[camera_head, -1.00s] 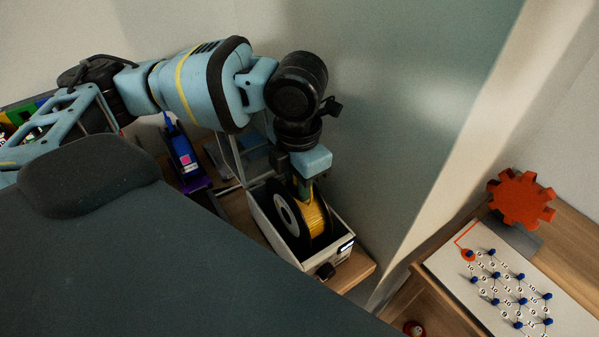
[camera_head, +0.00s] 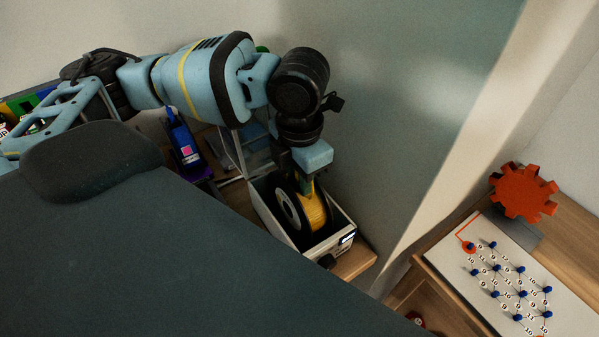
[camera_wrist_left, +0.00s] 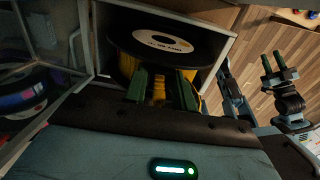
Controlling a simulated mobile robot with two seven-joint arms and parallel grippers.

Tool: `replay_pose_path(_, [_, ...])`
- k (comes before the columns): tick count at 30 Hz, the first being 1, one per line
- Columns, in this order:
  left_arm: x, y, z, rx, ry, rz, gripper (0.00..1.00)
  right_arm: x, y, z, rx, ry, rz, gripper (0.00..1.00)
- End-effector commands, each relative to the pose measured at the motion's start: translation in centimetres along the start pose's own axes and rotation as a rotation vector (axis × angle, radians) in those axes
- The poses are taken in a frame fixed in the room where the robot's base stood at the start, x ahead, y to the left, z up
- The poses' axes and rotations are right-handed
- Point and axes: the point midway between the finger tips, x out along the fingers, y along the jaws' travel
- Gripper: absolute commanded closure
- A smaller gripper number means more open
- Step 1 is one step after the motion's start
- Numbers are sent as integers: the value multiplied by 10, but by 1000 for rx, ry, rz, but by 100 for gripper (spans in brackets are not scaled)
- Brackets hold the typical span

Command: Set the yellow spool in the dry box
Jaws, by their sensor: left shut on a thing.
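The yellow spool (camera_head: 314,211), with dark flanges and a pale hub label, stands on edge inside the dry box (camera_head: 277,236), an open-topped pale box at the shelf's near end. My left gripper (camera_head: 304,184) reaches down from above and is shut on the spool. In the left wrist view its green fingers (camera_wrist_left: 161,88) press on the yellow winding of the spool (camera_wrist_left: 165,44). The spool's underside is hidden by the box walls. My right gripper (camera_wrist_left: 274,65) shows small at the right of the left wrist view, its two fingers apart and empty, away from the box.
A blue and purple object (camera_head: 183,147) stands on the shelf left of the box. A green wall rises close behind the box. At right, an orange gear (camera_head: 523,193) and a white board with blue pegs (camera_head: 510,279) sit on a wooden surface.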

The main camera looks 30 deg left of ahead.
Motion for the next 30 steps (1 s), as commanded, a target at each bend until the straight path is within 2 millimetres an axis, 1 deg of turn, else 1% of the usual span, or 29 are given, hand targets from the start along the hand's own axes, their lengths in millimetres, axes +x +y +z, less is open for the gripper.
replay_pose_path(4, [2,0,0,0,-2,0,100,0,1,0,-3,0,0,64])
replay_pose_path(5, [2,0,0,0,-2,0,71,0,1,0,-3,0,0,64])
replay_pose_path(10, [2,0,0,0,-1,0,49,0,1,0,-4,-1,0,64])
replay_pose_path(17, [3,0,0,0,2,0,48,0,1,0,-3,-1,0,64])
replay_pose_path(20, [0,0,0,0,0,0,48,0,1,0,-4,0,1,64])
replay_pose_path(23, [-10,0,0,0,-2,1,48,0,1,-2,-4,3,1,64])
replay_pose_path(30, [-49,0,1,0,-6,1,48,-1,2,-8,-5,14,2,64])
